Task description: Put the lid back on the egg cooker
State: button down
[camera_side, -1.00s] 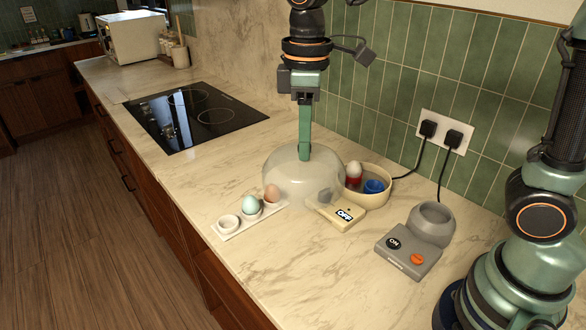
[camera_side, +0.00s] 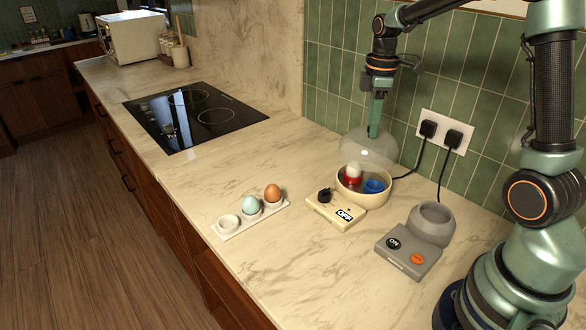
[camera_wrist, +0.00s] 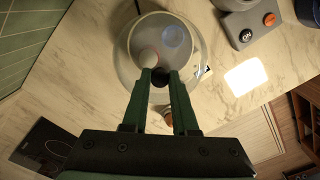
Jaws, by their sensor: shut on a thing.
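The lid (camera_side: 362,147) is a clear, smoky dome. My gripper (camera_side: 374,134) is shut on its top knob. In the side view the lid shows just beyond and above the cream egg cooker (camera_side: 348,194); its lower edge is partly hidden. The cooker's round bowl holds a white egg in a red cup (camera_side: 353,173) and a blue cup (camera_side: 374,186). Its front box has a black knob and an OFF label. In the wrist view my gripper (camera_wrist: 161,78) points down at the dome's knob, and the lid (camera_wrist: 128,68) overlaps the bowl; the height gap cannot be told.
A white egg tray (camera_side: 238,229) with a blue egg, a brown egg and an empty cup stands left of the cooker. A grey appliance (camera_side: 410,250) marked ON stands to its right. Two plugs with cords (camera_side: 440,134) sit in the tiled wall behind. The front counter is clear.

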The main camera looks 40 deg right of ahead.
notch_tip(320, 180, down, 6)
dwell(0.7)
jog(key=shift+f, duration=0.25)
dwell(1.8)
jog(key=shift+c, duration=0.6)
grip_release()
jog(key=shift+r, duration=0.1)
jog(key=shift+r, duration=3.4)
